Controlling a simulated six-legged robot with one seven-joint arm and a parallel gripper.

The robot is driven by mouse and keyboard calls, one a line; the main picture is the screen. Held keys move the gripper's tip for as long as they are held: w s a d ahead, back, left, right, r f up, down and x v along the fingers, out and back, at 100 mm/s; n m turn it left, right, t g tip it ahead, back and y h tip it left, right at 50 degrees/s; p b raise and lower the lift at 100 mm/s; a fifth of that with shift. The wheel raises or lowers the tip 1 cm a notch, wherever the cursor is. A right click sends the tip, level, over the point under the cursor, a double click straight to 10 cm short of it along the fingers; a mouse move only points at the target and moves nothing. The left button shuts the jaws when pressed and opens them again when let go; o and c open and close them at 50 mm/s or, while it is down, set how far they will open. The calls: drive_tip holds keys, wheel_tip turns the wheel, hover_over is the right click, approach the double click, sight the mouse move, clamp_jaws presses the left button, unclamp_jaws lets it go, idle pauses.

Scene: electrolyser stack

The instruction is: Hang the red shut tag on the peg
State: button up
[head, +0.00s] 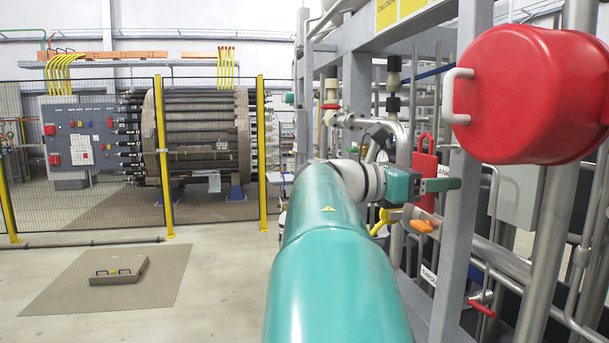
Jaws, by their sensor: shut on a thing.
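My gripper (448,184) is at the end of my teal arm, right of centre, in front of the grey steel frame. It is shut on the red tag (425,162), a flat upright piece with a narrow loop at its top. The tag shows above and below the green finger, which hides its middle. I cannot make out any lettering on it. I cannot clearly pick out the peg among the pipes and frame posts.
A large red drum-like housing (540,95) with a pale handle juts out at the upper right. A yellow lever (382,222) and an orange part (425,226) sit just below my gripper. Steel pipes crowd the right. The floor (215,270) at left is open, except for a low hatch (119,270).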

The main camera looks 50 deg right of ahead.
drive_tip(key=shift+s+d+f, duration=0.35)
drive_tip(key=shift+s+d, duration=0.4)
drive_tip(key=shift+d, duration=0.05)
drive_tip(key=shift+s+d+f, duration=0.35)
drive_tip(key=shift+s+d, duration=0.35)
drive_tip(key=shift+d, duration=0.1)
drive_tip(key=o, duration=1)
drive_tip(key=shift+o, duration=0.2)
drive_tip(key=v, duration=1.3)
drive_tip(key=shift+w+a, duration=0.3)
